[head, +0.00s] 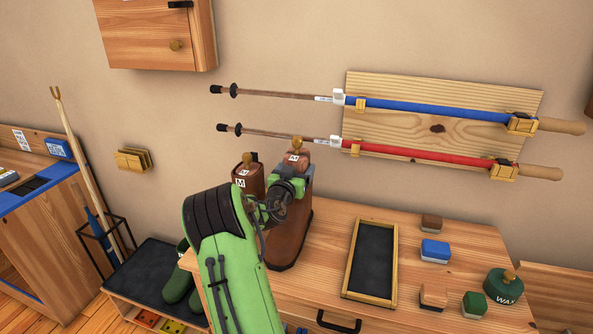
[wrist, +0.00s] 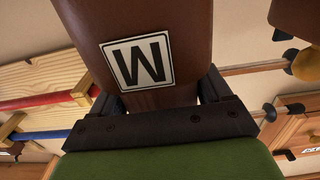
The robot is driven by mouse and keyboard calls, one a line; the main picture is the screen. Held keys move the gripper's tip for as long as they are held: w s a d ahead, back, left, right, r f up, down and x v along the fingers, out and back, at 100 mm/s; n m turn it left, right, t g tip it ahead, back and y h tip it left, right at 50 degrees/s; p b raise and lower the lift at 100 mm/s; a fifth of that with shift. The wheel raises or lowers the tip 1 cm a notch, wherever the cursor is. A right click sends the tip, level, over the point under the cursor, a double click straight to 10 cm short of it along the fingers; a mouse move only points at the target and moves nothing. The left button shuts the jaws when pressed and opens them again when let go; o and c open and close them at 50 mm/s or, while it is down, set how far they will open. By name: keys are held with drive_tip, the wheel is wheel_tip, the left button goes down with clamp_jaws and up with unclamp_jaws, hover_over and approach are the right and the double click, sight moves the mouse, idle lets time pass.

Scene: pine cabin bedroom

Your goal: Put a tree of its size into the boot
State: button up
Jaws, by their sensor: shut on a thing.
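My gripper (head: 285,188) is shut on a brown tree (head: 299,158) with a knob on top and a white letter label. In the wrist view the held tree (wrist: 185,65) fills the upper middle; I cannot tell there whether its letter is M or W. A second brown tree (head: 246,175), labelled M, stands just left of it. A tall dark-brown, boot-like shape (head: 291,235) stands on the chest below my gripper. My arm hides part of it, and I cannot tell whether it is separate from the held tree. Green footwear (head: 178,287) sits on the low bench, partly hidden.
The wooden chest top (head: 330,215) carries a black-lined tray (head: 372,260), several small blocks and a green wax tin (head: 503,286). Blue and red poles (head: 430,109) hang on a wall board. A cabinet (head: 150,35) hangs upper left. A stick stand (head: 105,240) is at left.

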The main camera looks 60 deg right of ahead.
drive_tip(key=shift+f+b, duration=0.75)
drive_tip(key=shift+b, duration=0.05)
drive_tip(key=o, duration=1.3)
drive_tip(key=shift+f, duration=0.1)
drive_tip(key=shift+o, duration=0.2)
drive_tip(key=s+a+b, duration=0.2)
drive_tip(key=a+b, duration=0.1)
drive_tip(key=a, duration=1.2)
drive_tip(key=shift+s+a, duration=0.15)
drive_tip(key=shift+a, duration=0.2)
